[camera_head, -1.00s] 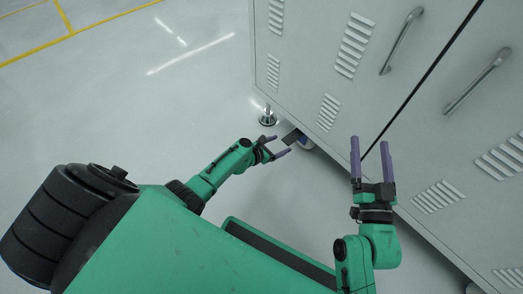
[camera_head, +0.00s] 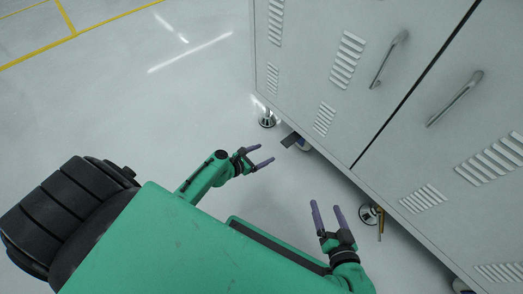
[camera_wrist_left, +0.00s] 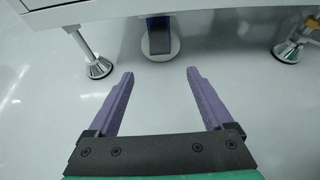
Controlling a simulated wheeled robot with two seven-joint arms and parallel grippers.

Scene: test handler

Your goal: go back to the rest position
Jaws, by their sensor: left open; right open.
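My left gripper (camera_head: 259,156) is open and empty, with its purple fingers apart above the floor to the left of the cabinet. It also shows in the left wrist view (camera_wrist_left: 160,78), with nothing between its fingers. My right gripper (camera_head: 327,206) is open and empty. It is over the floor in front of the cabinet, with its fingers pointing toward the cabinet's lower edge. Neither gripper touches anything in view.
A grey cabinet (camera_head: 310,65) with vents and two door handles (camera_head: 390,58) stands at the right on metal feet (camera_head: 267,119). Under its edge are a dark block with a blue part (camera_head: 292,140) and a round item (camera_head: 370,213). The floor (camera_head: 190,100) at the left is clear.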

